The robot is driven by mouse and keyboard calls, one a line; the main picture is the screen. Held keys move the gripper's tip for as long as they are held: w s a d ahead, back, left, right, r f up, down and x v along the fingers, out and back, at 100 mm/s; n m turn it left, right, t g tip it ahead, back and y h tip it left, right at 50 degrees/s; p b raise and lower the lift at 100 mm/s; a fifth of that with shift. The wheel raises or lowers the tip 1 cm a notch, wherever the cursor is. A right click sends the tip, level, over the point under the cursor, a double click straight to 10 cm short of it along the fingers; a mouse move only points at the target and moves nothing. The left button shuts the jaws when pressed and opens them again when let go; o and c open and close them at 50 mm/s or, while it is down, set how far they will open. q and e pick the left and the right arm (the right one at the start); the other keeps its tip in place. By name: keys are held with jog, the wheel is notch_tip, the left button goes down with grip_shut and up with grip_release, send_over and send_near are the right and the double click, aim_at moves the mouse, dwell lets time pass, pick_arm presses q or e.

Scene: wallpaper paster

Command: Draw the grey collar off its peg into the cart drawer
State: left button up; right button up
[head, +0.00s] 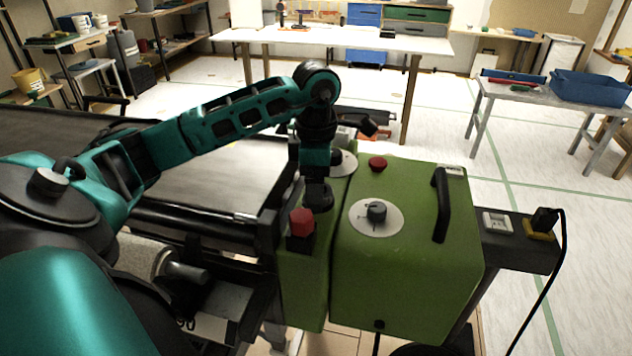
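A dark grey cylinder (186,272) lies low at the left, beside my arm. I cannot clearly identify the cart drawer. My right gripper is not in view.
The green machine carries a round dial (376,212), a red knob (377,164) and a black handle (440,205). A grey shelf (520,245) with a socket and black cable juts out at right.

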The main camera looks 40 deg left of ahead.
pick_arm(q)
jog(key=shift+r, duration=0.1)
jog(key=c, duration=1.1)
